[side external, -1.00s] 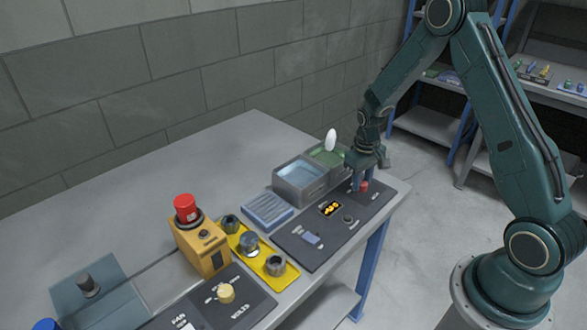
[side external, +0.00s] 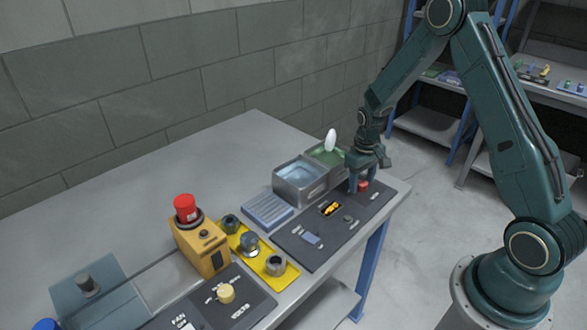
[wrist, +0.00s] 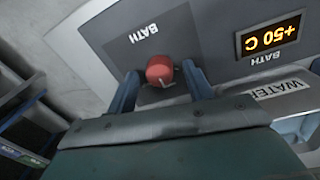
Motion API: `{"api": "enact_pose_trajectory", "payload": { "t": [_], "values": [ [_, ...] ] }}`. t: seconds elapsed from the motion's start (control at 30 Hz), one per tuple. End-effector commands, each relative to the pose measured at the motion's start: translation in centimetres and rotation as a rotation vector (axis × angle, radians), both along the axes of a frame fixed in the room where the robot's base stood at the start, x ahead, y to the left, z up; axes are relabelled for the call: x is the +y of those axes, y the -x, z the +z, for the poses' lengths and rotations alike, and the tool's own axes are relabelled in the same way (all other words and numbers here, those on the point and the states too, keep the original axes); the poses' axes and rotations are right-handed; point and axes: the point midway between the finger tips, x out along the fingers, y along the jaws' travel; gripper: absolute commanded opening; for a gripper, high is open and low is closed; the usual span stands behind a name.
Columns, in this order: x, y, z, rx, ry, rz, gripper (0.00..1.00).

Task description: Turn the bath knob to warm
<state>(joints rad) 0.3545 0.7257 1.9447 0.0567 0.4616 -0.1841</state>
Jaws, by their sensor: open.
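The bath knob (wrist: 160,68) is red and round with a pale pointer mark, on a dark panel marked BATH. It also shows in the side external view (side external: 363,186), near the panel's far right end. My gripper (wrist: 162,88) is open, with one blue finger on each side of the knob; I cannot tell whether either touches it. In the side external view, my gripper (side external: 361,183) points down over the knob. A BATH display (wrist: 270,36) glows orange and reads +50 C.
A metal basin (side external: 300,195) with blue and green compartments stands behind the panel, with a white egg-shaped thing (side external: 331,139) above it. A WATER label (wrist: 280,88) is close to my gripper. A yellow box with a red button (side external: 187,208) stands left. The table's right edge is near.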

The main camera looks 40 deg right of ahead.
Motion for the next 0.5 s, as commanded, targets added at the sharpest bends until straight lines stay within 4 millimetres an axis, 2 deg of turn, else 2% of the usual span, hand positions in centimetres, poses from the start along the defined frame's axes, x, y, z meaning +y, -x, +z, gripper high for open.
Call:
{"api": "enact_pose_trajectory", "payload": {
  "t": [0.27,0.5],
  "values": [
    [0.1,-0.1,1.3,-0.002,0.0,0.0,0.52],
    [0.2,-0.1,4.3,-0.004,0.002,0.0,0.52]
  ]
}}
